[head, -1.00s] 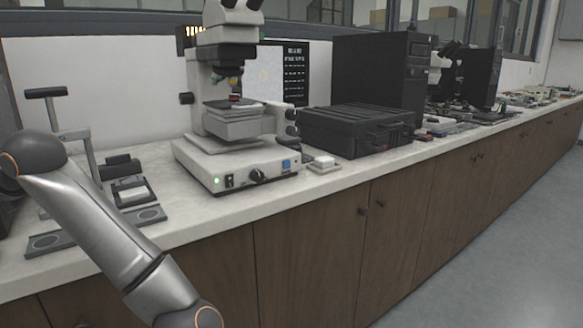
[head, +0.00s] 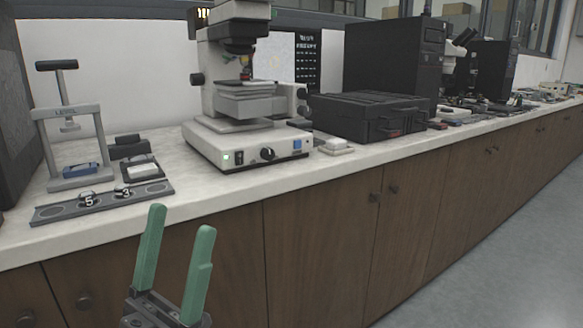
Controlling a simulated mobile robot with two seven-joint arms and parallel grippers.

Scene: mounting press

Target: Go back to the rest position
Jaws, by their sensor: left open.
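My left gripper (head: 176,262) shows at the bottom of the head view, its two green fingers apart with nothing between them. It is in front of the cabinet doors, below the counter edge. The mounting press (head: 70,125) stands on the counter at the left, a grey frame with a black T-handle. A blue piece (head: 82,170) sits at the base of the press. In front is a grey strip (head: 55,213) with round recesses and two small pieces marked 5 (head: 88,198) and 3 (head: 123,192). My right gripper is not in view.
A white microscope (head: 240,105) stands on the counter (head: 215,192) right of the press. A black case (head: 365,117) and a dark computer tower (head: 393,62) are further right. A small white dish (head: 336,146) lies near the edge. The floor (head: 500,255) is clear at the right.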

